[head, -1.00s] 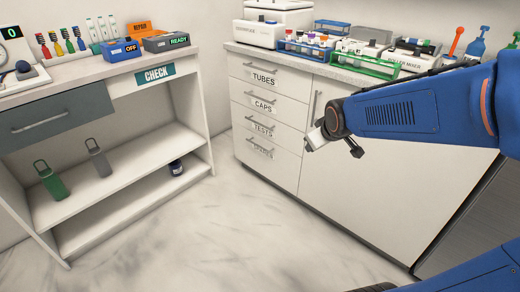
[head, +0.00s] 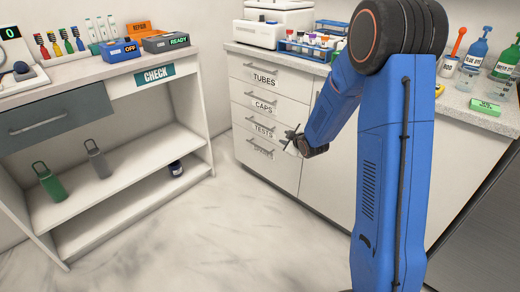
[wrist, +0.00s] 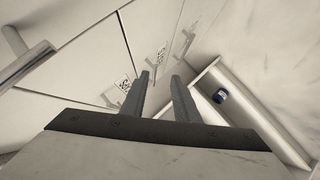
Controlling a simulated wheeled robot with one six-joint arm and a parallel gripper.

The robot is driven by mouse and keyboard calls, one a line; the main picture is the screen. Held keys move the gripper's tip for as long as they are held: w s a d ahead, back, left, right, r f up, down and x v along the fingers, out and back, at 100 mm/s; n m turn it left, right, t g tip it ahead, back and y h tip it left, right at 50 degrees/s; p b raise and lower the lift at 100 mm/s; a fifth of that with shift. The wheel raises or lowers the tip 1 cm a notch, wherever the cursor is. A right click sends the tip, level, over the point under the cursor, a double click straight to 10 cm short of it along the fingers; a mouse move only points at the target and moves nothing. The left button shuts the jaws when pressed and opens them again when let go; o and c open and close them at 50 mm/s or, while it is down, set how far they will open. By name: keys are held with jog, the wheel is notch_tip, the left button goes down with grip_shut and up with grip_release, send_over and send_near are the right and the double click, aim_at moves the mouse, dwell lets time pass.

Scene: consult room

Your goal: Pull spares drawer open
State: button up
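The spares drawer (head: 270,169) is the lowest of the white drawers in the head view, under the tests drawer (head: 258,131). It looks shut, and its faint label is partly hard to read. Its bar handle (head: 259,149) shows just left of my gripper (head: 291,138). My gripper is in front of the right side of the drawer stack, apart from the handle as far as I can see. In the wrist view my gripper's two fingers (wrist: 160,88) stand apart with nothing between them. Drawer fronts with small labels (wrist: 125,83) lie beyond, to the upper left of the fingers.
A white cupboard door (head: 325,180) adjoins the drawers, partly behind my arm. An open-shelf desk (head: 130,175) stands left, with a blue jar (head: 176,168) on a shelf. The floor (head: 220,235) between is clear.

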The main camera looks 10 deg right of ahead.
jog(key=w+a+f+n+t+y, duration=0.1)
jog(key=w+f+n+y, duration=0.15)
jog(key=f, duration=0.65)
jog(key=w+a+f+n+t+y, duration=0.1)
jog(key=w+a+f+n+t, duration=0.15)
jog(key=f, duration=0.55)
jog(key=shift+m+g+h, duration=0.25)
jog(key=shift+m+g, duration=0.2)
jog(key=shift+m, duration=0.05)
jog(key=x, duration=1.1)
jog(key=d+x, duration=0.1)
jog(key=x, duration=0.5)
jog(key=shift+w+a+f, duration=0.1)
jog(key=shift+w+f, duration=0.05)
jog(key=shift+w, duration=0.25)
grip_shut()
